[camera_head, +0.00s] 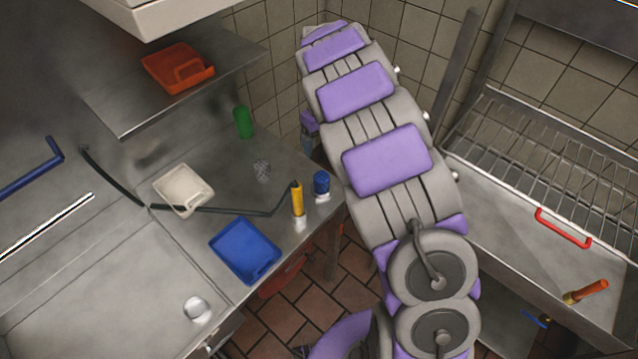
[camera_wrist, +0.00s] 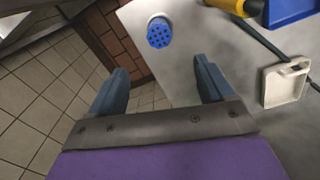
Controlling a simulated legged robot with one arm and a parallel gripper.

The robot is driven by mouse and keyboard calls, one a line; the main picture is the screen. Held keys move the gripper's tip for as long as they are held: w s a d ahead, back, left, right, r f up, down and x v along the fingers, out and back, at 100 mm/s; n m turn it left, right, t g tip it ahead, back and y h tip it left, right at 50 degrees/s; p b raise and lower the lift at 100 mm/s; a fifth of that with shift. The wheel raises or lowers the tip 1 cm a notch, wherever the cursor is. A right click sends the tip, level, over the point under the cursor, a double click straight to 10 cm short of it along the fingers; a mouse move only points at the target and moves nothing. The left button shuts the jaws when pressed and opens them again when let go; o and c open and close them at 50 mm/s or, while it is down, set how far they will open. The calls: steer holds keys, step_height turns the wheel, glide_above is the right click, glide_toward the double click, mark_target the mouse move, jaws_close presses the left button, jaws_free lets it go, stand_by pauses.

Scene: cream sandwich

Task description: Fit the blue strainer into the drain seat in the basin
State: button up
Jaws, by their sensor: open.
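The blue strainer (camera_head: 321,182) stands on the steel counter near its right edge. In the wrist view the strainer (camera_wrist: 160,34) shows its perforated round top, beyond the fingertips and roughly between their lines. In the head view my gripper is mostly hidden behind my arm. The basin (camera_head: 90,290) is at the lower left. A round, shiny fitting (camera_head: 197,308), which looks like the drain seat, lies in its floor.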

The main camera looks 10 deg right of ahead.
steer(key=b, duration=0.1)
glide_above(322, 177)
steer(key=d, duration=0.1)
steer(key=f, duration=0.7)
steer(key=shift+s, duration=0.2)
steer(key=f, duration=0.2)
steer(key=a+f, duration=0.1)
steer(key=f, duration=0.1)
steer(key=shift+w+a+f+b, duration=0.1)
steer(key=shift+a+f+b, duration=0.1)
steer(key=shift+b, duration=0.1)
steer(key=shift+d+f, duration=0.35)
steer(key=shift+f, duration=0.25)
steer(key=f, duration=0.2)
steer(key=f+b, duration=0.1)
steer(key=shift+w+f, duration=0.2)
steer(key=shift+f, duration=0.15)
steer(key=shift+a+f, duration=0.1)
steer(key=shift+f, duration=0.15)
steer(key=shift+a, duration=0.25)
steer(key=shift+c, duration=0.5)
steer(key=shift+d, duration=0.2)
steer(key=c, duration=0.6)
steer(key=shift+r, duration=0.1)
steer(key=c, duration=0.5)
